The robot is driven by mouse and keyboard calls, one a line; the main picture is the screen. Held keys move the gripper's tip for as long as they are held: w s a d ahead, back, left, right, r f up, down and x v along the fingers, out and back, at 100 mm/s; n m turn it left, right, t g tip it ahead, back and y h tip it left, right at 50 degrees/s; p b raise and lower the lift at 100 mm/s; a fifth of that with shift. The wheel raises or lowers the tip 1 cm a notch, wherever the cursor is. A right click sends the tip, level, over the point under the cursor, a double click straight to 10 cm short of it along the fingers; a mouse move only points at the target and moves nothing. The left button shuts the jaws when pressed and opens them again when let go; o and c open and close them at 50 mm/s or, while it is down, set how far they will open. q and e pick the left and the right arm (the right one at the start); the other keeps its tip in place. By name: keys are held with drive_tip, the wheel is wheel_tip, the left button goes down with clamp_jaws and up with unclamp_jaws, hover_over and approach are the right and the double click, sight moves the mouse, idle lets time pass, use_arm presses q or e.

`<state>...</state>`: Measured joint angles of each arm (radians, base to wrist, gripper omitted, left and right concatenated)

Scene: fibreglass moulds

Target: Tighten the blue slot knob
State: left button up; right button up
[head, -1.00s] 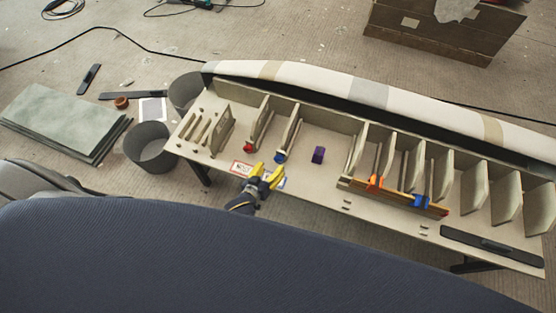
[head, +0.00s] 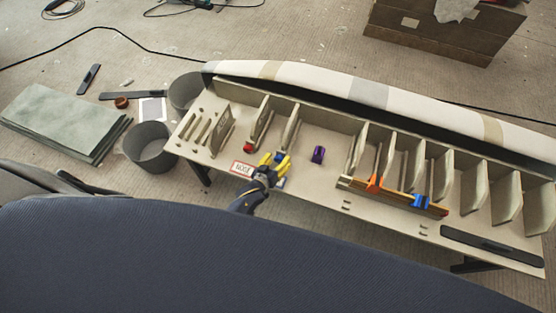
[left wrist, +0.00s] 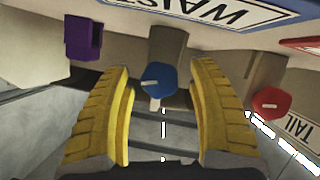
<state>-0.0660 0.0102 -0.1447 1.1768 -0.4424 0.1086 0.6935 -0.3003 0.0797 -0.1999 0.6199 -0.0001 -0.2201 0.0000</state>
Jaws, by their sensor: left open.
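The blue slot knob (left wrist: 159,81) shows in the left wrist view, centred between my left gripper's two yellow fingers and a little beyond them. Its face carries a pale slot mark. In the head view the blue knob (head: 280,157) is partly hidden by my left gripper (head: 272,160). In the left wrist view the left gripper (left wrist: 164,100) is open, with a gap on both sides of the knob. My right gripper is not in view.
A red knob (left wrist: 271,104) sits to the right, near a TAIL label. A purple block (left wrist: 84,37) is on the left; it also shows in the head view (head: 318,154). Orange (head: 374,183) and blue (head: 421,201) clamps stand farther right on the bench.

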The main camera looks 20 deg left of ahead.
use_arm(q)
clamp_jaws()
idle(0.3)
drive_tip(key=shift+r+m+y, duration=0.1)
drive_tip(key=shift+m+y, duration=0.5)
drive_tip(key=shift+m, duration=0.2)
drive_tip(key=shift+w, duration=0.1)
unclamp_jaws()
drive_tip(key=shift+s, duration=0.25)
